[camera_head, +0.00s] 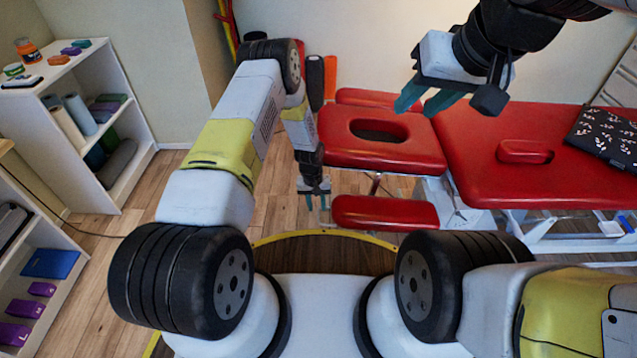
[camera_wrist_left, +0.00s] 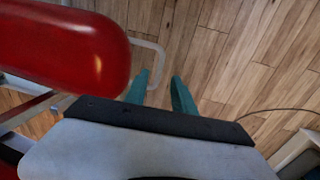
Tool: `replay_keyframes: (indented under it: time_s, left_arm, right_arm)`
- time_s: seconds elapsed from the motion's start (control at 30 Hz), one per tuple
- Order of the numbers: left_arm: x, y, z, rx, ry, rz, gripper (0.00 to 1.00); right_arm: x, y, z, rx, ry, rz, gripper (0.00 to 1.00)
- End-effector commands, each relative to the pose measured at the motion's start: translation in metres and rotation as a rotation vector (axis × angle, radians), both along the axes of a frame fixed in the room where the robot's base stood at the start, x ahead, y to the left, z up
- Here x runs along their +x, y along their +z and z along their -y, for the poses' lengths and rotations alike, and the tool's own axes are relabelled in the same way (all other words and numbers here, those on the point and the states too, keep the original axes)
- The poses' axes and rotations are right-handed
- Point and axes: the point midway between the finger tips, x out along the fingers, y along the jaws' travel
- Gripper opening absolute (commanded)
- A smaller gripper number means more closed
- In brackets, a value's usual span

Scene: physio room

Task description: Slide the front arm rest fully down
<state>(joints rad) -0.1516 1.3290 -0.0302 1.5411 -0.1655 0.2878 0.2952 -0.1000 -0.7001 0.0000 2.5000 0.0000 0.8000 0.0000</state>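The front arm rest (camera_head: 385,213) is a red padded bar on the near side of the red treatment table, below the head section (camera_head: 345,150). My left gripper (camera_head: 317,203) points down just left of the arm rest's left end, apart from it. In the left wrist view, a red pad (camera_wrist_left: 65,45), seemingly this arm rest, fills the upper left, beside the open, empty fingers of my left gripper (camera_wrist_left: 160,92). My right gripper (camera_head: 424,99) is open and empty, above the table's far side.
The table's main red section (camera_head: 500,125) carries a small red cushion (camera_head: 525,152) and a dark patterned item (camera_head: 605,135). Another arm rest (camera_head: 365,97) is at the far side. White shelves (camera_head: 75,115) stand at left. Wooden floor (camera_head: 275,210) is clear left of the table.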

Motion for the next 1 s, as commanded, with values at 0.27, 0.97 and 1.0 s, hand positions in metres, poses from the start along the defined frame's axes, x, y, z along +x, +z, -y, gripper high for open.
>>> replay_keyframes:
  time_s: [0.27,0.97,1.0]
  left_arm:
    - [0.0,0.034,-0.003,0.001,-0.002,0.0,0.31]
    - [0.014,0.081,-0.009,-0.005,0.004,0.031,0.31]
    - [0.019,0.1,-0.012,-0.008,0.006,0.044,0.31]
  right_arm:
    - [0.0,0.0,0.0,0.0,0.0,0.0,0.36]
    - [0.0,0.0,0.0,0.0,0.0,0.0,0.36]
    - [0.0,0.0,0.0,0.0,0.0,0.0,0.36]
